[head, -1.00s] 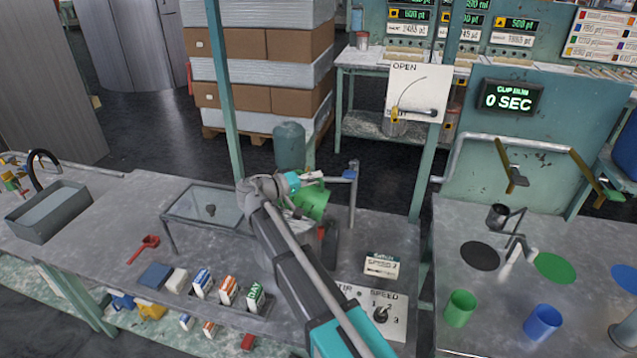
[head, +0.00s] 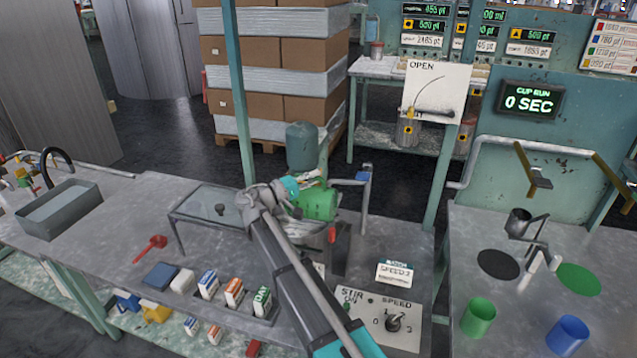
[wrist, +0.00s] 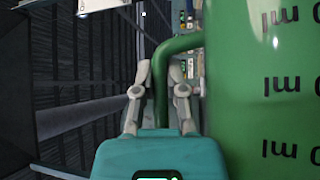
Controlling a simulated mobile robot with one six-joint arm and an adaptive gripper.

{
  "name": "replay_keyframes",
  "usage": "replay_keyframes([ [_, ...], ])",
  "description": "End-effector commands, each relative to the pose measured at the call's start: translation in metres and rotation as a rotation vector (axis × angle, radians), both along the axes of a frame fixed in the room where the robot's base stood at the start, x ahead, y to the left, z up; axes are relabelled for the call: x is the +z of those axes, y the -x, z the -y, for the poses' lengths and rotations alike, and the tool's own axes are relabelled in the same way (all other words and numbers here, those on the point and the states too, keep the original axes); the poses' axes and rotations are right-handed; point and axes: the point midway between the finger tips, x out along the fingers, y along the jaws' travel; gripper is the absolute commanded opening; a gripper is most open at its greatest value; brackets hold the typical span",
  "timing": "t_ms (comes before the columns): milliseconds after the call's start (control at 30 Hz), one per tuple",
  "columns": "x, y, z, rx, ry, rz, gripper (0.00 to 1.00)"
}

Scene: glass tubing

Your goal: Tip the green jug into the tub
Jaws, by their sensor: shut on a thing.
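The green jug (head: 318,205) is held in the air over the bench, tilted well over onto its side. In the wrist view its green wall (wrist: 262,120) fills the right side, with its ml markings upside down. My gripper (wrist: 161,88) is shut on the jug's green handle (wrist: 163,62). In the head view my gripper (head: 298,186) is at the jug's upper left. The tub cannot be made out clearly; the space under the jug is largely hidden by my arm. No flowing liquid is visible.
A stir and speed panel (head: 386,318) is at the front right of the bench. A post with a blue top (head: 366,190) stands right of the jug.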

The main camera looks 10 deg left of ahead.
Motion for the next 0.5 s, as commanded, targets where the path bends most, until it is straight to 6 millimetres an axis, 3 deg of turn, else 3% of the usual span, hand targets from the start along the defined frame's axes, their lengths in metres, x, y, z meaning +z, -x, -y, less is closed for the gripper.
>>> replay_keyframes([
  [500,0.001,-0.002,-0.023,0.000,0.164,-0.012,0.00],
])
